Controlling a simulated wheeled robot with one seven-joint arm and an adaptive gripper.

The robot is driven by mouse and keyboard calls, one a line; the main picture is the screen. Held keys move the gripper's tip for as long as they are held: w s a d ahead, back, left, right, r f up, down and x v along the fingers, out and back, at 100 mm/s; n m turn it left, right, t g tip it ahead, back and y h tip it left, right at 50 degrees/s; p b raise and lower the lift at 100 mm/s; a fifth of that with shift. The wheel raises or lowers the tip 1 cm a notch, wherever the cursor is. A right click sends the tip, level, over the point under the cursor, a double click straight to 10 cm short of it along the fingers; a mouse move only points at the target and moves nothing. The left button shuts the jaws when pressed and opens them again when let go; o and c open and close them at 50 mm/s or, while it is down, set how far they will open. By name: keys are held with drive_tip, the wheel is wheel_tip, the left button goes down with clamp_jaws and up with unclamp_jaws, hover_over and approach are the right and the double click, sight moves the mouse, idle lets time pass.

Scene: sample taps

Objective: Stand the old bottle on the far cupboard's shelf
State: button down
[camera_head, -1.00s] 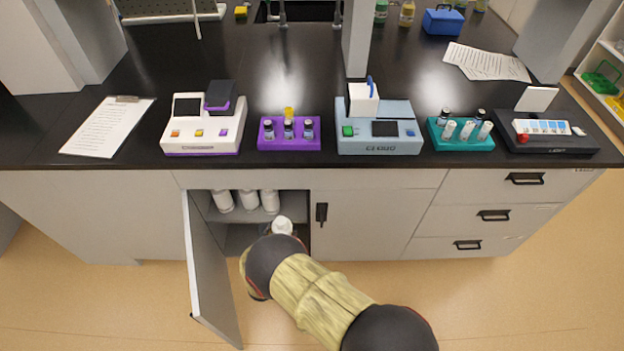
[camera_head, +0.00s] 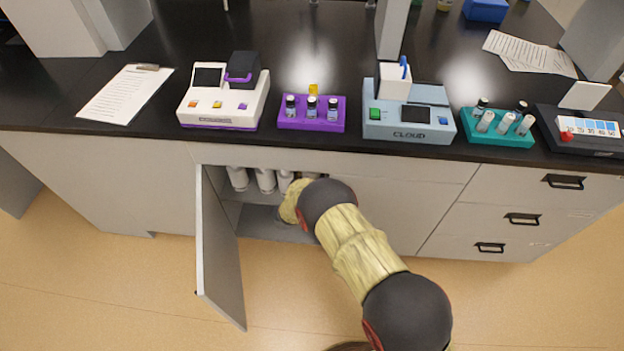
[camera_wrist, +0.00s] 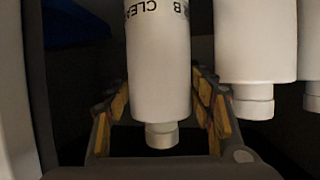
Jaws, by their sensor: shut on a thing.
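In the wrist view a white bottle (camera_wrist: 160,65) with dark lettering, upside down in this picture, stands between the yellow-padded fingers of my gripper (camera_wrist: 165,105). The gripper is shut on it. The bottle's cap points to the bottom of the picture. In the head view my arm reaches into the open cupboard (camera_head: 262,222) under the counter. My gripper and most of the held bottle are hidden there by the arm and the counter. White bottles (camera_head: 265,180) stand in a row on the cupboard's upper shelf, left of my arm.
In the wrist view another white bottle (camera_wrist: 255,50) is close on the right, with part of one more at the picture's edge. The cupboard door (camera_head: 220,250) hangs open on the left. The counter's front edge (camera_head: 350,150) runs above my arm.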

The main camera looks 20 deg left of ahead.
drive_tip(key=shift+w, duration=0.5)
drive_tip(key=shift+f+b, duration=0.9)
drive_tip(key=shift+f, duration=0.75)
drive_tip(key=shift+f, duration=0.15)
drive_tip(key=c, duration=1)
unclamp_jaws()
drive_tip(key=shift+s, duration=0.1)
